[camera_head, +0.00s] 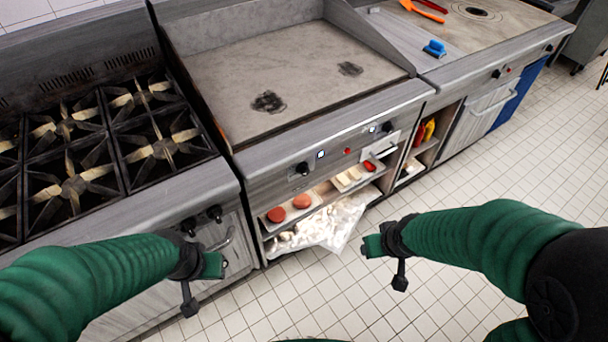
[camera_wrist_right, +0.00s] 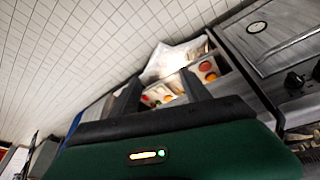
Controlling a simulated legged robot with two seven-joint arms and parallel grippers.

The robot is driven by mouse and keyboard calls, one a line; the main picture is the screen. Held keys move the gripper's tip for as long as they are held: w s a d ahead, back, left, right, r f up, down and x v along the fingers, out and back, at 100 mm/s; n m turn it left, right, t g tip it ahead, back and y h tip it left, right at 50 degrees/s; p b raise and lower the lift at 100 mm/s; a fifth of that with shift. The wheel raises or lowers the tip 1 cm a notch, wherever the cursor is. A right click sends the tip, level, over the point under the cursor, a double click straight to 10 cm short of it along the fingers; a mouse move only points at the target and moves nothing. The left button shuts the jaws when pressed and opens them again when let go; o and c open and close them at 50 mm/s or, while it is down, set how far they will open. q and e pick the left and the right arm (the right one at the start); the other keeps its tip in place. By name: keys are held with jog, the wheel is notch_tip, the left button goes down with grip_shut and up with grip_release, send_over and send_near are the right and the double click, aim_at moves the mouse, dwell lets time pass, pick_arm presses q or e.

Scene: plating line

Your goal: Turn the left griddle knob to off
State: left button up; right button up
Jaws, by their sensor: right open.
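The griddle (camera_head: 300,75) stands in the middle of the head view. Its left knob (camera_head: 302,168) is a dark knob on the front panel; its exact setting is too small to read. A second griddle knob (camera_head: 387,127) sits farther right on the panel. My left gripper (camera_head: 212,266) is low in front of the stove, left of and below the left knob, touching nothing visible; its jaws are unclear. My right gripper (camera_head: 372,246) is over the floor, right of and below the left knob. In the right wrist view its two fingers (camera_wrist_right: 160,92) are apart and empty.
A stove (camera_head: 225,175) with several burners and two front knobs (camera_head: 202,220) is at left. Under the griddle, a shelf holds red patties (camera_head: 302,201), trays and a plastic bag (camera_head: 335,225). A blue scraper (camera_head: 434,48) lies on the right counter. The tiled floor in front is clear.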

jog(key=w+a+f+n+t+y+b, duration=0.2)
jog(key=w+f+n+t+b, duration=0.15)
jog(key=w+f, duration=0.7)
jog(key=t+y+b, duration=0.5)
jog(key=t, duration=0.4)
send_near(306, 174)
jog(key=shift+m, duration=0.25)
jog(key=b+x, duration=0.1)
jog(key=x, duration=0.8)
jog(key=shift+w+b, duration=0.1)
jog(key=shift+b, duration=0.25)
grip_shut()
